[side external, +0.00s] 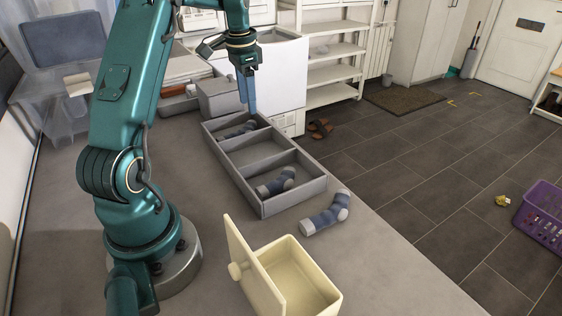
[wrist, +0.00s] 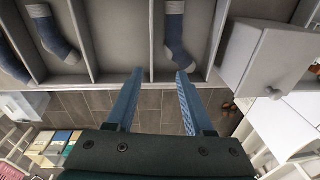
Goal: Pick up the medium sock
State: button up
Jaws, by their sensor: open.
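Three blue-grey socks with pale cuffs and toes are in view. One sock (side external: 238,131) lies in the far compartment of a grey divided tray (side external: 235,173); it also shows in the wrist view (wrist: 175,38), cut off at the top. A second sock (side external: 277,183) lies in the near compartment. The third, largest-looking sock (side external: 327,214) lies on the table beside the tray. I cannot tell for sure which is medium. My gripper (side external: 251,111) is open and empty, pointing down above the far end of the tray. In the wrist view its fingertips (wrist: 160,71) are near the far compartment's outer wall.
The tray's middle compartment (side external: 258,155) is empty. A cream box (side external: 318,280) with its lid leaning on it stands at the front. A grey box (side external: 219,97) stands just past the tray's far end. The table between tray and my base is clear.

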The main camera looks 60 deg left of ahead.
jog(key=n, duration=0.2)
send_over(233, 134)
jog(key=shift+g+h, duration=0.4)
notch_tip(233, 134, down, 5)
jog(key=shift+w+d+r, duration=0.1)
jog(key=shift+f, duration=2.45)
grip_shut()
